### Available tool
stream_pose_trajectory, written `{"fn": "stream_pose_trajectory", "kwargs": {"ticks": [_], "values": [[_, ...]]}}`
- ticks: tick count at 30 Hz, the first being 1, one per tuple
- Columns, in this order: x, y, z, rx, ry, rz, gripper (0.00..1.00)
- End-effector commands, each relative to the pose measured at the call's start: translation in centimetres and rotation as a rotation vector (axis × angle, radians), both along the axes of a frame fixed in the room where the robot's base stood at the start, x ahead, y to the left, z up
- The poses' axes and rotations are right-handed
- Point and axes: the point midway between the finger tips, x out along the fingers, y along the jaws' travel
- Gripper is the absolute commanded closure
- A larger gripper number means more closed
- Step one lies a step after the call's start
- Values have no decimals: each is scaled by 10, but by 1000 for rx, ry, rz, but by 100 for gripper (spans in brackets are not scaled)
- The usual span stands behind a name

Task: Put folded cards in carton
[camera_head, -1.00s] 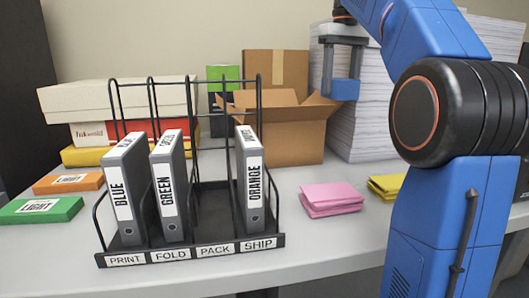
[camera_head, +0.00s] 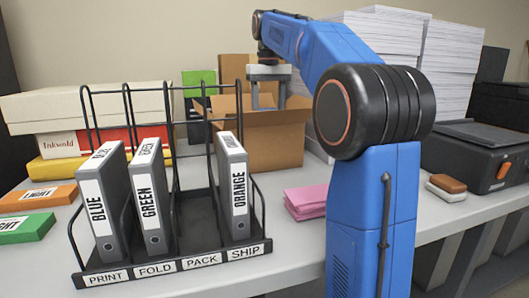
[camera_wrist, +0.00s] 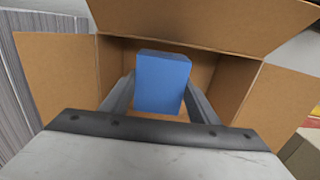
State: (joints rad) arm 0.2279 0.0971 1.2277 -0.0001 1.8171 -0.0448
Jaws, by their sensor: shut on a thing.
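The open brown carton (camera_head: 262,140) stands at the back of the table, flaps spread. My gripper (camera_head: 268,98) points down into its opening, fingertips partly hidden by the front flap. In the wrist view my gripper (camera_wrist: 158,95) is shut on a blue block-like piece (camera_wrist: 162,82), which looks like a stack of folded blue cards. It is between the fingers, over or within the carton (camera_wrist: 60,75); how deep I cannot tell. A pink folded stack (camera_head: 306,203) lies on the table in front of the carton, beside my arm.
A black wire rack (camera_head: 190,258) with grey binders (camera_head: 100,205) stands at front left. Tall paper stacks (camera_head: 450,55) rise at the back right, near a dark machine (camera_head: 480,150) and a brown-topped block (camera_head: 446,186).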

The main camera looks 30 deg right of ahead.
Motion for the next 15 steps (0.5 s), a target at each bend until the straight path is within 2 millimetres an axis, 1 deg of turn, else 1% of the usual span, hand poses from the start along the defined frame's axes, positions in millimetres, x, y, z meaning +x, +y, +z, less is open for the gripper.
{"fn": "stream_pose_trajectory", "kwargs": {"ticks": [1, 3, 9, 12, 15], "values": [[-1, 0, -12, 1, 3, 0, 75], [-1, 0, -26, 0, 2, 0, 75], [-1, 0, -65, 0, 2, 0, 75], [0, 0, -76, 0, 0, 0, 75], [0, 0, -81, 0, 0, 0, 75]]}}
